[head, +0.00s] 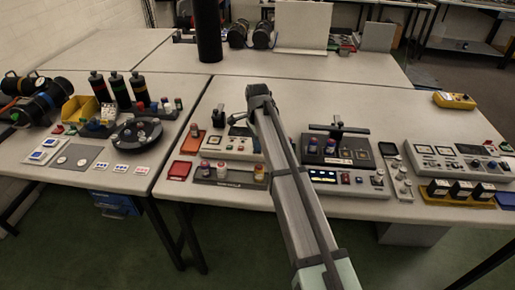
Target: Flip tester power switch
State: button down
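Several bench instruments with switches and knobs stand on the right table, and I cannot tell for sure which is the tester. One light panel (240,144) is at the left, partly hidden behind my arm. A middle unit (349,188) has a dark top, a small lit display and red and dark controls. A wider unit (457,160) with meters stands at the right. The power switch is too small to make out.
A red tray (180,170) and a dark rack (229,177) with small capped bottles are at the front left of this table. The left table holds dark bottles (118,91) and a round black plate (137,133).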

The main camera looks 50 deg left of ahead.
jog(key=shift+r, duration=3.45)
